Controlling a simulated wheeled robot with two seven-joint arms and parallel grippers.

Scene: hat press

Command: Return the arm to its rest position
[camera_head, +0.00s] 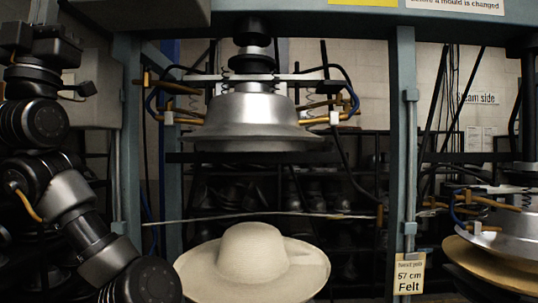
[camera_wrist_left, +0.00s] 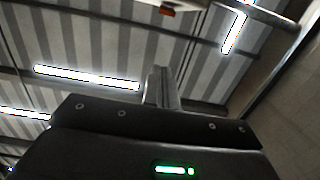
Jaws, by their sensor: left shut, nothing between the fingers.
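My left arm (camera_head: 75,220) runs down the left side of the head view, and its gripper is out of that picture. In the left wrist view my left gripper (camera_wrist_left: 161,88) is shut, with its fingers together and nothing between them. Behind it are ceiling beams and lights (camera_wrist_left: 85,77), so this camera faces upward. My right gripper is in neither view. The cream felt hat (camera_head: 252,255) sits brim-down at the bottom middle of the head view. It is below the silver press head (camera_head: 254,116), with a clear gap between them, and to the right of my left arm.
Blue-grey press posts stand left (camera_head: 128,140) and right (camera_head: 403,130) of the hat. A sign reading "57 cm Felt" (camera_head: 409,274) hangs on the right post. A second press (camera_head: 510,245) is at the far right. Hoses and brass rods surround the press head.

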